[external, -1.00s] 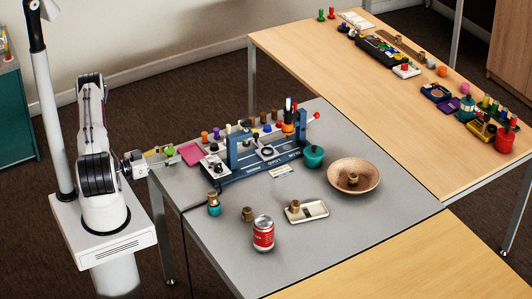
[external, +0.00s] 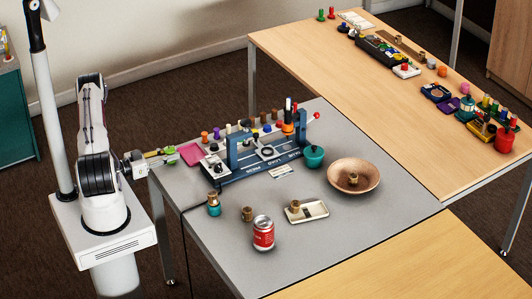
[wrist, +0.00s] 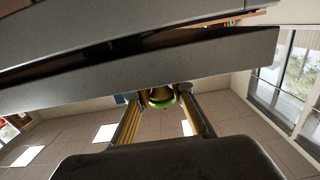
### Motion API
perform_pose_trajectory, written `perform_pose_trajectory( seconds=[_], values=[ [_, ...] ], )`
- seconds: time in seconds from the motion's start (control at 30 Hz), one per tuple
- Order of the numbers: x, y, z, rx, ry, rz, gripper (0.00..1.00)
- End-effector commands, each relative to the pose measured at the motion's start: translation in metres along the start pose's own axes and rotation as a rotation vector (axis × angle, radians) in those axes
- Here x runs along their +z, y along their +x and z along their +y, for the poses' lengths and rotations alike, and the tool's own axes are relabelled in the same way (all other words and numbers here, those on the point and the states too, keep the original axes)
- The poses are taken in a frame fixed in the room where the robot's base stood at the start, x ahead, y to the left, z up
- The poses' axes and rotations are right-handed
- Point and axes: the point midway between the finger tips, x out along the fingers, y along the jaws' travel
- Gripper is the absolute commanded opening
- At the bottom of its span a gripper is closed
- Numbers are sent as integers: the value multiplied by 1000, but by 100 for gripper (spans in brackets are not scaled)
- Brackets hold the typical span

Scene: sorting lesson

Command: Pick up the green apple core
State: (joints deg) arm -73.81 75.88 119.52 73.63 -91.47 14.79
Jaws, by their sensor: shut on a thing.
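The green apple core (external: 171,149) is a small green piece at the tip of my gripper (external: 164,152), at the near-left edge of the grey table. In the wrist view, a brown and green piece (wrist: 160,98) sits between the two fingertips of my gripper (wrist: 161,102). The fingers are shut on it. The fingers and the table edge hide parts of it, so its full shape is not clear.
A pink tray (external: 191,154) lies just right of my gripper. Beyond it stand a blue fixture (external: 243,152) and several small coloured pegs. A red can (external: 263,234), a white dish (external: 317,211) and a wide bowl (external: 366,168) stand farther right. The grey table's front right is clear.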

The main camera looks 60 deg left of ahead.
Motion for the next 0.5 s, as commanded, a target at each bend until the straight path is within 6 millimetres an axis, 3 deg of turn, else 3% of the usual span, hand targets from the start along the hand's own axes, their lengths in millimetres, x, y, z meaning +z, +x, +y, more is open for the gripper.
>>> perform_pose_trajectory(
  seconds=[0.5],
  values=[
    [-14, 0, 0, 0, 1, 0, 3]
  ],
)
